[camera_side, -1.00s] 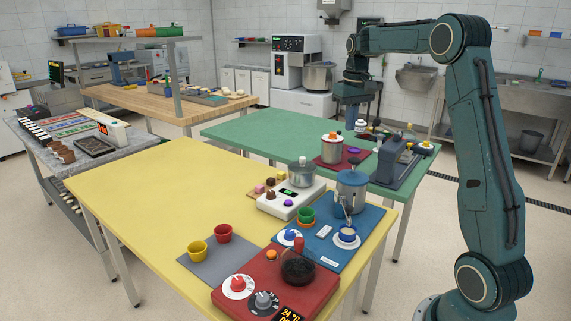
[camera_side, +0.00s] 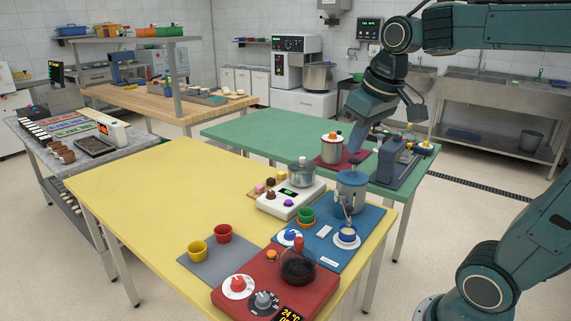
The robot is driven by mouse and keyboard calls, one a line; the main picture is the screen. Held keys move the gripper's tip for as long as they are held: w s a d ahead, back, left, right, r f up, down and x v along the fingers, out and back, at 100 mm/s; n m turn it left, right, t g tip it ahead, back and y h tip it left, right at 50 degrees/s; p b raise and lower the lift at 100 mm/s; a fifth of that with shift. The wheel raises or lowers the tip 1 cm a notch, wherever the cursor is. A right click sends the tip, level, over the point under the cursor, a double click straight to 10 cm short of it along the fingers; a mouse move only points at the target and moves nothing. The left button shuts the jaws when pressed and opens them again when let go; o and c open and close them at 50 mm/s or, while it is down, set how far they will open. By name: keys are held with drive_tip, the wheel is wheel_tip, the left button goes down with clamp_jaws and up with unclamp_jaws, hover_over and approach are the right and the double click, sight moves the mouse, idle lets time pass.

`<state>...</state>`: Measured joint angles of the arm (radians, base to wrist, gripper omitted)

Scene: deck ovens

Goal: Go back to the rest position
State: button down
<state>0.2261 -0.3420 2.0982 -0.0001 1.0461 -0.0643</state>
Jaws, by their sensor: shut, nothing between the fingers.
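My gripper (camera_side: 355,149) shows in the side view above the green table (camera_side: 262,125), pointing down and a little to the left. Its fingers are shut with nothing between them. The tips appear just right of the silver pot with the orange knob (camera_side: 331,150) and above the blue-lidded canister (camera_side: 351,187) in the picture. I cannot tell the exact height, but no contact shows. My arm reaches in from the right edge.
The yellow table (camera_side: 140,190) in front holds a red heater panel (camera_side: 252,262), a white scale (camera_side: 291,201), and red (camera_side: 222,233) and yellow (camera_side: 197,251) cups. A grey-blue device (camera_side: 392,160) stands on the green table's right end. The yellow table's left part is clear.

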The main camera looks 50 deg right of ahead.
drive_tip(key=s+a+f+n+t, duration=0.1)
drive_tip(key=s+a+f, duration=0.4)
drive_tip(key=s, duration=0.4)
drive_tip(key=shift+s+a+f+n+t+y, duration=0.15)
drive_tip(key=shift+s+a+n+t+y, duration=0.25)
drive_tip(key=shift+a, duration=0.3)
idle(0.7)
